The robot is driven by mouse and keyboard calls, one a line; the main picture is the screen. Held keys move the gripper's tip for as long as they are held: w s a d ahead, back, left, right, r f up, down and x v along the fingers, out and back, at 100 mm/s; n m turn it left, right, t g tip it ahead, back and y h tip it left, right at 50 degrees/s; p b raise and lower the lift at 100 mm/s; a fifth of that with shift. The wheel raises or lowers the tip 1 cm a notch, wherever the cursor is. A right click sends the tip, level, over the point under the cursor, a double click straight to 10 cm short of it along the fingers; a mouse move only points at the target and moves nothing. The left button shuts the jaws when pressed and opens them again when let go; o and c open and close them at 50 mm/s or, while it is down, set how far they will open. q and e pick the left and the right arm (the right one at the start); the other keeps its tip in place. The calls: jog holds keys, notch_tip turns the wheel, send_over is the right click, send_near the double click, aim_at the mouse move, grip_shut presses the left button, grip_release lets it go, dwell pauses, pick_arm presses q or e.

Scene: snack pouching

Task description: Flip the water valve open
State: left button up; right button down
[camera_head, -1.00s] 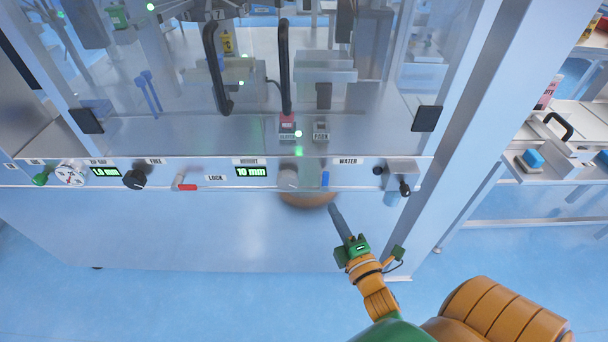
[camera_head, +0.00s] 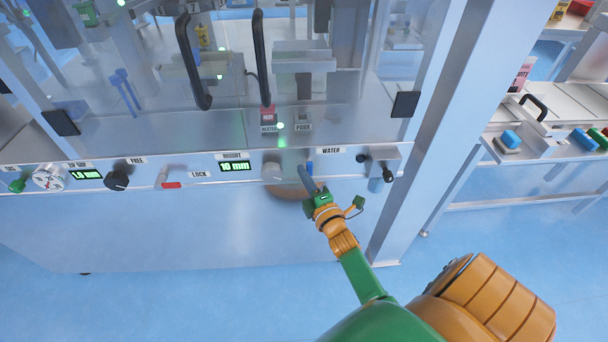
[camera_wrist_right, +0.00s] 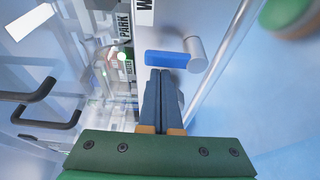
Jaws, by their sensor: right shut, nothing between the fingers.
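The water valve shows as a small blue lever (camera_head: 310,167) on the machine's front panel, just left of the WATER label (camera_head: 331,151). In the right wrist view the blue lever (camera_wrist_right: 166,59) lies just beyond my fingertips, with a grey cylinder (camera_wrist_right: 196,54) at its right end. My right gripper (camera_head: 303,170) is shut and empty, its fingers pointing at the panel close to the lever. The fingertips (camera_wrist_right: 163,72) also show in the wrist view; whether they touch the lever I cannot tell. The gripper partly hides the lever in the head view. My left gripper is out of view.
A grey knob (camera_head: 271,172) sits left of my fingers, beside the green 10 mm display (camera_head: 236,167). A metal block with black knobs (camera_head: 380,163) sits to the right. A black door handle (camera_head: 262,60) stands above. Open floor lies below the panel.

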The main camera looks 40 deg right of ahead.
jog(key=shift+s+d+r+m+t+b, duration=0.15)
jog(key=shift+m+b, duration=0.15)
jog(key=shift+m, duration=0.2)
jog(key=shift+s+d+f+m+t+b, duration=0.15)
jog(key=shift+m+b, duration=0.15)
jog(key=shift+m, duration=0.2)
jog(key=m, duration=0.1)
jog(key=m+b, duration=0.1)
jog(key=d+m+h+b, duration=0.1)
jog(key=shift+s+t, duration=0.25)
jog(key=shift+t, duration=0.15)
jog(key=shift+s+d+f+m+g+h+b, duration=0.1)
jog(key=shift+s+d+f+m+h+b, duration=0.7)
jog(key=shift+m, duration=2.1)
jog(key=shift+w+d+f+m+g+h+b, duration=0.1)
jog(key=shift+d+m+h+b, duration=0.15)
jog(key=shift+m+h+b, duration=1.9)
jog(key=shift+s+d+f+m+g+h+b, duration=0.1)
jog(key=shift+s+d+f+m+h+b, duration=0.3)
jog(key=shift+m, duration=3.25)
jog(key=shift+w+d, duration=0.1)
jog(key=shift+d, duration=0.1)
